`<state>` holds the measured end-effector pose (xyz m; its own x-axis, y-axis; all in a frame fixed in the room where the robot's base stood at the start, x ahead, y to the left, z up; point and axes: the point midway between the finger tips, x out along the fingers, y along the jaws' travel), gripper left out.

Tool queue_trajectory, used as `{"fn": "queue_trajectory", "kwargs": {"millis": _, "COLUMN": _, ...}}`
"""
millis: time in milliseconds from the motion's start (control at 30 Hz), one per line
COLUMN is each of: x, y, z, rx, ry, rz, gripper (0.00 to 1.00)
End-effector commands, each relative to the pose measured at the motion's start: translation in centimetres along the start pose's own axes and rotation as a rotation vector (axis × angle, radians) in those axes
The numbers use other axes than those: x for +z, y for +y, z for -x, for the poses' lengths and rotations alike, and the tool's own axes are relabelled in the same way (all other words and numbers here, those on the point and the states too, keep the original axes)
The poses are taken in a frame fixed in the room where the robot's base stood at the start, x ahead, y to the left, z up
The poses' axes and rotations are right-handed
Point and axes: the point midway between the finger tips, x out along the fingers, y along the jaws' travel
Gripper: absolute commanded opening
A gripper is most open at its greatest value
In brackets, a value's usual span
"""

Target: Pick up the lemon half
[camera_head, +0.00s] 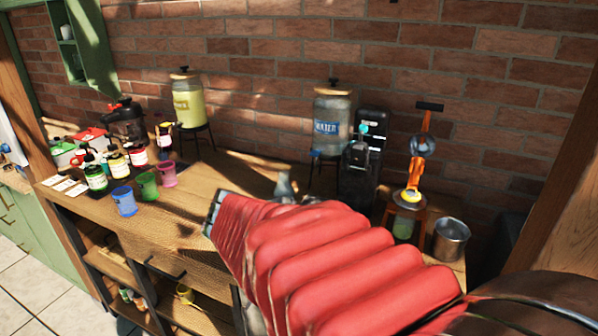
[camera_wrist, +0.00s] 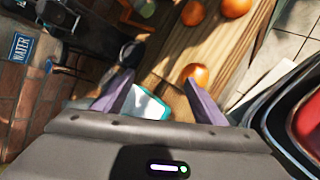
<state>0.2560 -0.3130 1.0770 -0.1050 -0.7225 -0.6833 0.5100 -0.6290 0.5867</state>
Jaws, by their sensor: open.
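I cannot make out a clear lemon half in either view. A small yellow piece (camera_head: 411,196) sits low on the orange hand press at the right of the counter in the head view; I cannot tell whether it is the lemon half. In the wrist view my gripper (camera_wrist: 157,78) is open, its two purple fingers apart with nothing held between them. A pale teal and white item (camera_wrist: 146,104) shows between the fingers, partly hidden by the gripper body. An orange (camera_wrist: 195,74) lies just beyond the right fingertip.
The wooden counter (camera_head: 190,232) holds blue, green and pink cups (camera_head: 124,201) and several bottles at left. A yellow drink dispenser (camera_head: 187,100), a water dispenser (camera_head: 332,118) and the orange press (camera_head: 418,160) stand along the brick wall. A metal pot (camera_head: 450,240) is at right.

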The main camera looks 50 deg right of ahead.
Motion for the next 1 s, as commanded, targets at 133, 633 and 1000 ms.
{"fn": "queue_trajectory", "kwargs": {"millis": 133, "x": 3.8, "y": 3.1, "z": -4.0, "rx": 0.040, "ry": -0.177, "rz": 0.190, "gripper": 0.65}}
{"fn": "queue_trajectory", "kwargs": {"millis": 633, "x": 12.4, "y": 10.6, "z": -13.2, "rx": 0.067, "ry": -0.583, "rz": 0.776, "gripper": 0.65}}
{"fn": "queue_trajectory", "kwargs": {"millis": 1000, "x": 12.7, "y": 11.0, "z": -13.5, "rx": 0.070, "ry": -0.599, "rz": 0.805, "gripper": 0.65}}
